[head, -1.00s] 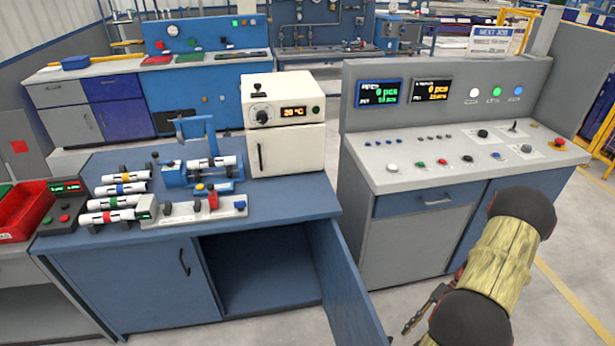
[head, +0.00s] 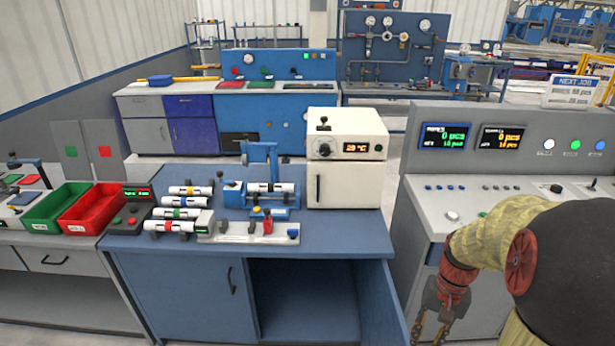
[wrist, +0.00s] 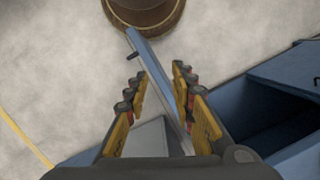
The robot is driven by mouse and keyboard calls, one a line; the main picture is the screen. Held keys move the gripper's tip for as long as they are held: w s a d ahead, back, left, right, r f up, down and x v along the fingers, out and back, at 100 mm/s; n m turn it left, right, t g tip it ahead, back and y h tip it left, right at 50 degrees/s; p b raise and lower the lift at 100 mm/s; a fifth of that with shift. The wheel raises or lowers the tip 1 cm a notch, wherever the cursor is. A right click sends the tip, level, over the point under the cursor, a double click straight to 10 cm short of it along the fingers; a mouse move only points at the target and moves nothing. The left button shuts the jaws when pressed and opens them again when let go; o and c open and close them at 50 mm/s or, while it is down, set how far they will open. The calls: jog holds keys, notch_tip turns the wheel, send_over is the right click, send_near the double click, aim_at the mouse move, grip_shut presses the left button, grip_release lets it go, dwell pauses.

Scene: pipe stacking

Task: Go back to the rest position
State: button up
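My gripper (head: 430,332) hangs low at the right of the head view, in front of the grey control console and beside the open door (head: 380,305) of the blue workbench. In the wrist view my gripper (wrist: 158,82) is open, its two yellow-and-black fingers apart with nothing held. The blue door's top edge (wrist: 150,62) shows between the fingers, apparently below them. The pipes (head: 184,213) with coloured bands lie stacked on the workbench, away from my gripper. Another pipe (head: 283,188) sits in the blue fixture.
The workbench (head: 345,228) carries a white oven (head: 347,165) and a grey fixture plate (head: 226,238). Green (head: 52,207) and red (head: 92,208) bins stand at left. The control console (head: 432,208) is close to my arm. Bare floor shows in the wrist view.

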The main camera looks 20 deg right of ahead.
jog(key=a+r+n+t+h+p, duration=0.1)
jog(key=a+r+n+t, duration=0.5)
jog(key=a+r, duration=1.3)
jog(key=a+n+h, duration=0.1)
jog(key=a+n, duration=0.2)
jog(key=shift+s+a+t, duration=0.25)
jog(key=shift+s+t, duration=0.1)
jog(key=shift+t, duration=0.05)
